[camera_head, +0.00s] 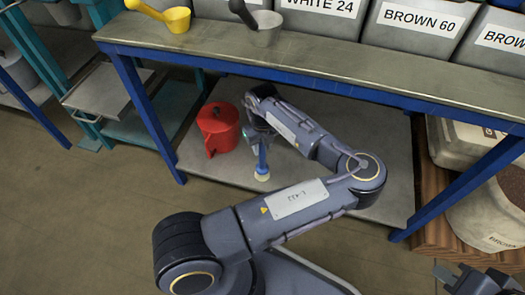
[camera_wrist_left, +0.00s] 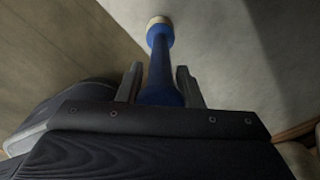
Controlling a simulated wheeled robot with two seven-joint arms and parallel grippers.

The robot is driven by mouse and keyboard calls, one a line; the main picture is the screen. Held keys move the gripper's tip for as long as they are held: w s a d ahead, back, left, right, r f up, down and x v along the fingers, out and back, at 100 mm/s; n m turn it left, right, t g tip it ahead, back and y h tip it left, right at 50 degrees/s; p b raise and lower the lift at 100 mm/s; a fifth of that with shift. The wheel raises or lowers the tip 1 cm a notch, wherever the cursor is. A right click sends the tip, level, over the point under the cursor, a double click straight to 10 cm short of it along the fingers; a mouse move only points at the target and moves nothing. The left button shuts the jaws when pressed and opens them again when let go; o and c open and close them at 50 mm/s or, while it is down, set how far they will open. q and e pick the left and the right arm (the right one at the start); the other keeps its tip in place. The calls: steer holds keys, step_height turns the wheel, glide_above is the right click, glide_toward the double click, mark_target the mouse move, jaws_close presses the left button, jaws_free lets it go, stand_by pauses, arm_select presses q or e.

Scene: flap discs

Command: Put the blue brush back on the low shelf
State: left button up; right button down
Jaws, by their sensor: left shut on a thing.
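The blue brush (camera_head: 262,158) is a blue handle with a pale end, over the low shelf (camera_head: 225,177) under the bench. In the left wrist view the brush (camera_wrist_left: 160,65) runs away from between my fingers, its pale end farthest off. My left gripper (camera_wrist_left: 158,85) is shut on the brush; in the head view it is mostly hidden by my arm. I cannot tell whether the pale end touches the shelf. My right gripper (camera_head: 478,280) is partly visible at the bottom right, with its finger gap unclear.
A red lidded can (camera_head: 219,127) stands on the shelf left of the brush. The bench top (camera_head: 330,62) is above, with a blue leg (camera_head: 147,115) at the left. A yellow scoop (camera_head: 177,19) and a grey scoop (camera_head: 266,27) lie on the bench. Sacks stand at the right.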

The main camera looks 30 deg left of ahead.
arm_select(q)
steer(key=shift+f, duration=0.3)
steer(key=o, duration=1)
steer(key=shift+f, duration=0.1)
steer(key=shift+f+b, duration=0.2)
steer(key=shift+b, duration=0.25)
step_height(320, 180, up, 8)
steer(key=p, duration=0.5)
